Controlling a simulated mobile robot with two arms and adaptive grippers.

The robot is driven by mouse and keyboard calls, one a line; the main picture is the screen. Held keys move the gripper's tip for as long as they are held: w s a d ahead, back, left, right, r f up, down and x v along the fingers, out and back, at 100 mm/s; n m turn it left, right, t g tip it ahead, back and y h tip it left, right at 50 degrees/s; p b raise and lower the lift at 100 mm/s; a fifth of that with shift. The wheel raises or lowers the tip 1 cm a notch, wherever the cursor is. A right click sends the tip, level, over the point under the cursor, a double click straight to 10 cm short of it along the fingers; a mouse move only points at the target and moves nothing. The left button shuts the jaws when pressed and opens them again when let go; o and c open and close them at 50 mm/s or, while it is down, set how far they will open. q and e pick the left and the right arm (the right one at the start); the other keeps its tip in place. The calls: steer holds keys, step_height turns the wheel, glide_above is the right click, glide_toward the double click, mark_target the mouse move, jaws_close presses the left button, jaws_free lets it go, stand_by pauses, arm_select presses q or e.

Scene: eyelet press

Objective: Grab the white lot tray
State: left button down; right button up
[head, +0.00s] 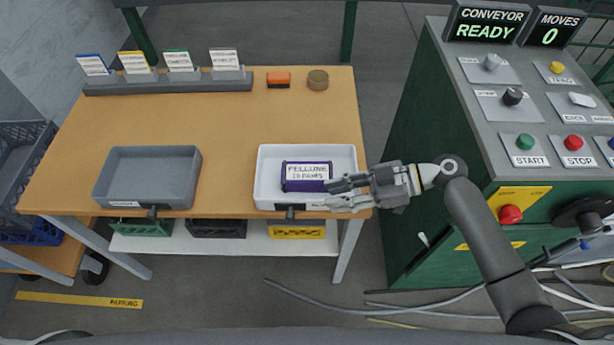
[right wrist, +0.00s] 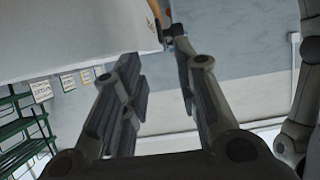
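The white lot tray (head: 262,165) sits at the front right of the wooden table, with a small dark tab (head: 290,210) on its front wall. A purple pack (head: 305,176) with a white label lies inside it. My right gripper (head: 338,193) is at the tray's front right corner, its fingers pointing left and apart from each other. In the right wrist view, the fingers (right wrist: 160,90) are spread with a gap between them, and a white surface, apparently the tray (right wrist: 70,35), is above them. I cannot tell whether they touch it. My left gripper is not in view.
A grey tray (head: 197,165) stands to the left on the table (head: 225,130). A card rack (head: 165,86), an orange-and-black block (head: 278,80) and a brown round tin (head: 318,80) are at the back. The green conveyor console (head: 440,150) stands to the right.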

mark_target(319, 197)
steer(key=p+x, duration=0.1)
steer(key=x, duration=0.2)
steer(key=shift+w+a+f, duration=0.2)
steer(key=shift+a, duration=0.15)
steer(key=shift+a+f, duration=0.3)
steer(key=shift+a, duration=0.15)
jaws_close()
steer(key=shift+r, duration=0.1)
